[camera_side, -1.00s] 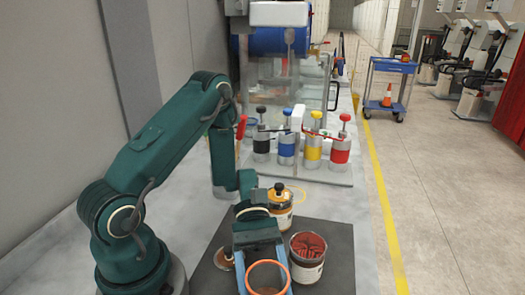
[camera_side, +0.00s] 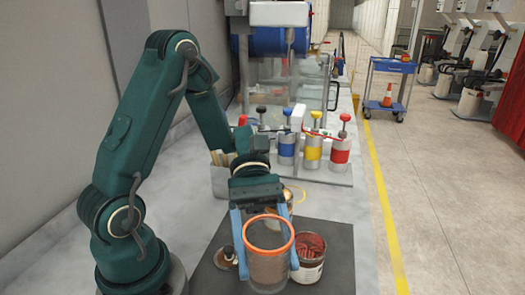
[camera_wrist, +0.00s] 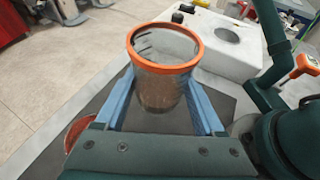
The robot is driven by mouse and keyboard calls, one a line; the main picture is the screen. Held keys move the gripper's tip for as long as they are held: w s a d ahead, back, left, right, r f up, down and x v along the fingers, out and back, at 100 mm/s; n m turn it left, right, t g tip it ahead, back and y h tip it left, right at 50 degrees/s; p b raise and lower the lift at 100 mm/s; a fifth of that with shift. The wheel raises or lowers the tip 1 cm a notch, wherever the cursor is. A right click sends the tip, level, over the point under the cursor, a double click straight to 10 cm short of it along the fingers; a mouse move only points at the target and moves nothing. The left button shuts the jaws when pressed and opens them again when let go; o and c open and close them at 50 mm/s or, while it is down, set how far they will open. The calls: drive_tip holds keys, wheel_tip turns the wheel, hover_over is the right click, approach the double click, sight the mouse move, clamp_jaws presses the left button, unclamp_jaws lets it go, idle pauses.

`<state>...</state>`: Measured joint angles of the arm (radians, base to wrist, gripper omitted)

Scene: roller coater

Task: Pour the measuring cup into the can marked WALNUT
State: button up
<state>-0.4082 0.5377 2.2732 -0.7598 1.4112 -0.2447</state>
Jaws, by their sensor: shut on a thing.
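The measuring cup (camera_side: 268,265) is clear with an orange rim and brownish contents low inside. It is upright between the two blue fingers of my gripper (camera_side: 263,240), which is shut on it. The wrist view shows the same cup (camera_wrist: 160,88) between the fingers (camera_wrist: 163,105). A can with dark red contents (camera_side: 309,262) stands close to the right of the cup. Another can (camera_side: 296,198), with a yellowish rim, is behind my gripper and mostly hidden. I cannot read WALNUT on either label.
A dark mat (camera_side: 335,245) lies under the cans. A small brownish round item (camera_side: 226,259) sits left of the cup. A container with sticks (camera_side: 219,178) stands behind it. Several colored cylinders with knobs (camera_side: 312,152) stand on a rack at the back.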

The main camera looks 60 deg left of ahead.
idle(0.4)
drive_tip(key=shift+r, duration=0.15)
drive_tip(key=w+m+t+h, duration=0.3)
drive_tip(key=w+m, duration=0.5)
drive_tip(key=w, duration=0.8)
drive_tip(key=shift+w+a+r+m+t, duration=0.2)
drive_tip(key=shift+m+t, duration=0.2)
drive_tip(key=shift+t, duration=0.4)
idle(0.4)
drive_tip(key=shift+r+m+h, duration=0.2)
drive_tip(key=shift+m+h, duration=0.1)
drive_tip(key=shift+m, duration=0.2)
drive_tip(key=shift+s+r+m+t+h, duration=0.2)
drive_tip(key=shift+r+m+h, duration=0.25)
drive_tip(key=shift+m, duration=0.4)
drive_tip(key=shift+s+r+m+t+h, duration=0.25)
drive_tip(key=shift+r+m, duration=0.3)
drive_tip(key=shift+m, duration=0.3)
idle(2.4)
